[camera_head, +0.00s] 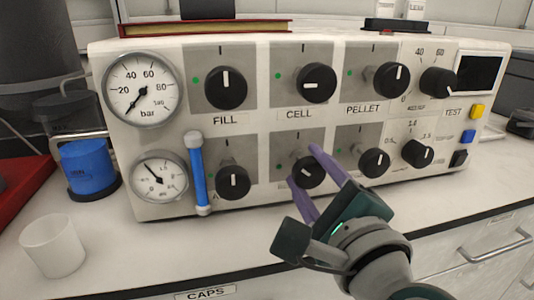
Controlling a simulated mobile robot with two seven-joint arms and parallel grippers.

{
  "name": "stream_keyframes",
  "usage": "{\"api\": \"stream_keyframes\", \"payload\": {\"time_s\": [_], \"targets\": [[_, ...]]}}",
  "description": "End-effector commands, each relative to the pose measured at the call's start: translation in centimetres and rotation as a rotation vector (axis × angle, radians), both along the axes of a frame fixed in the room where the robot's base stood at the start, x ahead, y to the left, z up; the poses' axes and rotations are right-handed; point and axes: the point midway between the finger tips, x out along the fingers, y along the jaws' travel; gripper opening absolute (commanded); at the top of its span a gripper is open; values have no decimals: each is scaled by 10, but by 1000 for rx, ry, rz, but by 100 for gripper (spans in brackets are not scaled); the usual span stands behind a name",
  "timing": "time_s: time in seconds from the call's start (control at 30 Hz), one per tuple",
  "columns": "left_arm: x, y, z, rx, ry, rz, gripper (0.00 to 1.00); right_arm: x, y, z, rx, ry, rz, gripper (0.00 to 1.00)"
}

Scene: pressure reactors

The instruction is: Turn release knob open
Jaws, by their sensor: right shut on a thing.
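The white pressure panel (251,125) carries two rows of black knobs. My right gripper (303,166) reaches in from the lower right, and its two purple fingers are shut on the black knob in the middle of the lower row (304,177). One finger is at the knob's upper right, the other at its lower left. The knob's white pointer line is partly visible, and its label is mostly hidden by the gripper. No readable label says release. My left gripper is not in view.
A FILL knob (226,88), a CELL knob (316,83) and a PELLET knob (392,80) sit above. Two gauges (143,88) and a blue vertical tube (199,173) are at left. A white cup (53,246) and a blue container (88,168) stand on the counter.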

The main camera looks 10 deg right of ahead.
Motion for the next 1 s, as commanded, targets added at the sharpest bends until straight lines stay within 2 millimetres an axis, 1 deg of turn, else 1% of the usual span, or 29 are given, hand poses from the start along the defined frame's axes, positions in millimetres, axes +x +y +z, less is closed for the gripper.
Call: {"api": "stream_keyframes", "payload": {"time_s": [0.03,1.0], "targets": [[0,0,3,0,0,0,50,0,0,2,-46,-1,1,0],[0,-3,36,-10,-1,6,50,0,0,2,-952,-33,0,0]]}}
